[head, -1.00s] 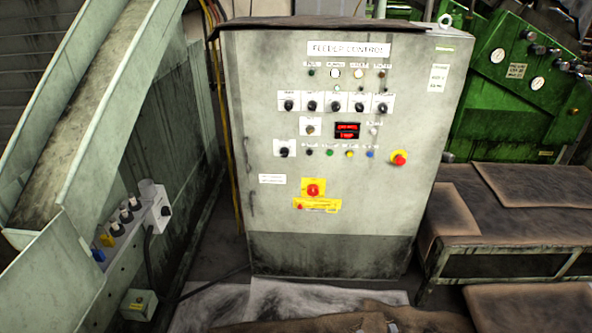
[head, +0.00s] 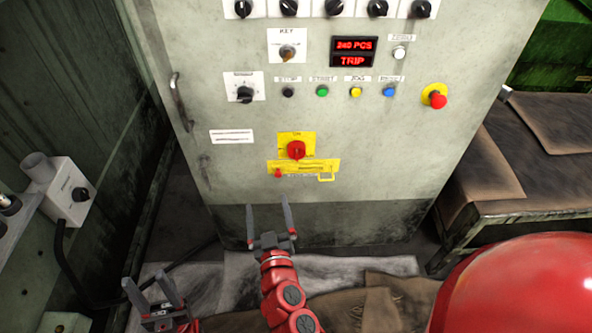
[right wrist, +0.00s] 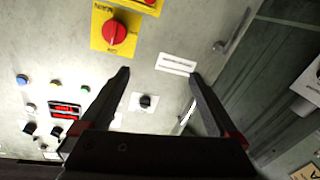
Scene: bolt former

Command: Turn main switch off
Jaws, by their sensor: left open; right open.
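The main switch (head: 296,150) is a red rotary knob on a yellow plate, low on the grey control cabinet; its plate reads ON at the knob's top. In the right wrist view the red knob (right wrist: 115,32) appears upside down at upper left, outside the jaws. My right gripper (head: 268,205) is open and empty, below and slightly left of the switch, apart from it. Its two dark fingers (right wrist: 160,73) show in the right wrist view. My left gripper (head: 144,282) is open and empty, low at left.
A yellow tag strip (head: 305,167) with small red and yellow parts is just below the switch. A red emergency button (head: 437,100) is at right, a display (head: 354,52) above reads TRIP. A door handle (head: 181,102) sticks out at left. A bench (head: 500,215) stands at right.

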